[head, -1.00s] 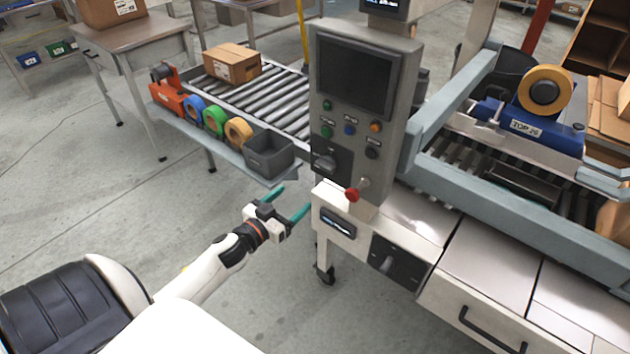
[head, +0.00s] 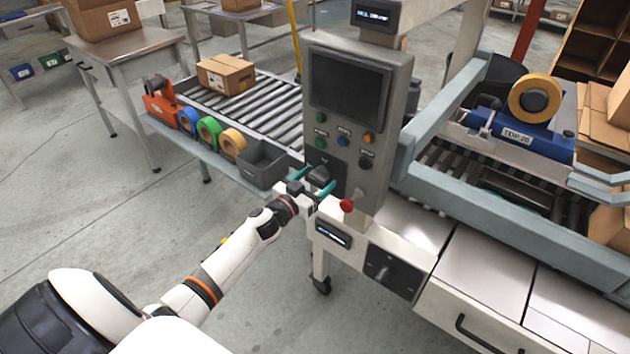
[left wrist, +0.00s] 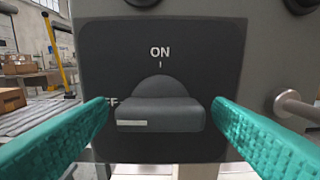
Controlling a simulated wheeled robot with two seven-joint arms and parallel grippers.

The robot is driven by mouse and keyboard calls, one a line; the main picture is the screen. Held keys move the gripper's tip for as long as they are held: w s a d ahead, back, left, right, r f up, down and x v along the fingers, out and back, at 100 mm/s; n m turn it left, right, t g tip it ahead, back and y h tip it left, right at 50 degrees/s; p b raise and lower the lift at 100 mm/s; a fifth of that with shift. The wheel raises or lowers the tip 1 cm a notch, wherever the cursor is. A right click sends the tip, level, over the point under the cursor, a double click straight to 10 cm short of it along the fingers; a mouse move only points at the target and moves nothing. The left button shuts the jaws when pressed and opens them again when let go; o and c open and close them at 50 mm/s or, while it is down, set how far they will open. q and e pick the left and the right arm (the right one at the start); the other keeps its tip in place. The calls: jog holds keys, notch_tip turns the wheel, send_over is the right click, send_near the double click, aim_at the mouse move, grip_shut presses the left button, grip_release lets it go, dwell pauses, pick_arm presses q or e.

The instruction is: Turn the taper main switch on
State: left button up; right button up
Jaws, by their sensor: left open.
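The main switch is a dark rotary knob (head: 321,174) on a black plate at the lower left of the grey control panel (head: 375,170). In the left wrist view the knob (left wrist: 160,118) lies horizontal, its white mark at the left by the partly hidden OFF label; ON is printed above it. My left gripper (head: 313,180) is open, with its teal fingers on either side of the knob. In the left wrist view the left fingertip partly covers the OFF label, and I cannot tell whether either finger touches the knob. My right gripper is not in view.
A red button (head: 347,205) sticks out right of the switch. A second black switch plate (head: 392,274) is on the white front below. A grey bin (head: 262,163) and tape rolls (head: 209,131) stand on a shelf left of the panel.

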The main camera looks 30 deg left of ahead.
pick_arm(q)
jog(key=shift+c, duration=0.5)
jog(key=c, duration=0.9)
jog(key=shift+m, duration=0.3)
jog(key=m, duration=0.3)
jog(key=shift+f+m+b, duration=0.1)
jog(key=shift+m+b, duration=0.2)
jog(key=m+b, duration=0.1)
jog(key=m, duration=0.3)
jog(key=shift+m, duration=0.3)
jog(key=m+b, duration=0.1)
jog(key=m, duration=0.3)
jog(key=shift+m, duration=0.3)
jog(key=m+b, duration=0.1)
jog(key=m, duration=0.3)
jog(key=shift+m, duration=0.3)
